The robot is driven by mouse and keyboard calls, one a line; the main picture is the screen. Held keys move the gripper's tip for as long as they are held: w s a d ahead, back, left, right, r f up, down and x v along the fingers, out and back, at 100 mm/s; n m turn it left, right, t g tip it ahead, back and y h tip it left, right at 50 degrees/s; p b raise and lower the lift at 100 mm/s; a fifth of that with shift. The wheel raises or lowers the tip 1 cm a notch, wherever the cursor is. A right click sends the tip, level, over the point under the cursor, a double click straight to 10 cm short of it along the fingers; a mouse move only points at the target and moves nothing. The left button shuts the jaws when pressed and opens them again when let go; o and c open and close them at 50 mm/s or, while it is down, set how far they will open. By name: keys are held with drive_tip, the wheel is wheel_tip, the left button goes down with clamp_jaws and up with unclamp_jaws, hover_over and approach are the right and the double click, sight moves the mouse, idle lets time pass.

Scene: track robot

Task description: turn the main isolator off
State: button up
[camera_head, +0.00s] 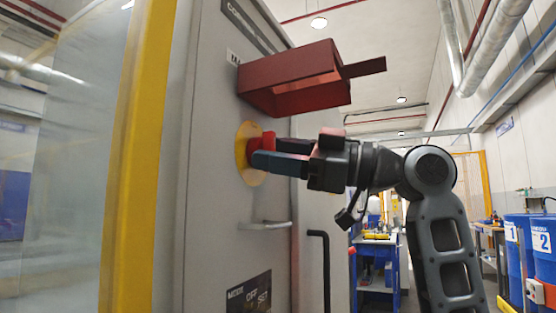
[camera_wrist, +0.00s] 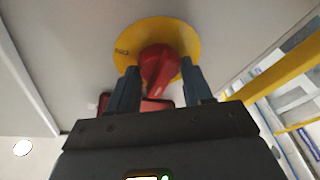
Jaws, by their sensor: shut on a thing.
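The main isolator is a red rotary handle (camera_head: 262,143) on a round yellow plate (camera_head: 247,170), mounted on the grey cabinet's face. In the wrist view the red handle (camera_wrist: 158,70) sits between my two fingers, in front of the yellow plate (camera_wrist: 180,30). My gripper (camera_head: 268,152) reaches in from the right and is shut on the handle; it also shows in the wrist view (camera_wrist: 160,85). The handle looks tilted a little in the wrist view. Most markings on the plate are hidden or too small to read.
A red open box-like cover (camera_head: 290,85) juts from the cabinet just above my gripper. A small ledge or handle (camera_head: 265,225) and a black bar handle (camera_head: 320,270) are below. A yellow post (camera_head: 135,160) stands left. Blue drums (camera_head: 540,250) are far right.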

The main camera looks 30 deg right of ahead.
drive_tip(key=shift+f, duration=0.2)
drive_tip(key=o, duration=1)
drive_tip(key=shift+r, duration=0.1)
drive_tip(key=v, duration=0.7)
drive_tip(key=shift+s+d, duration=0.25)
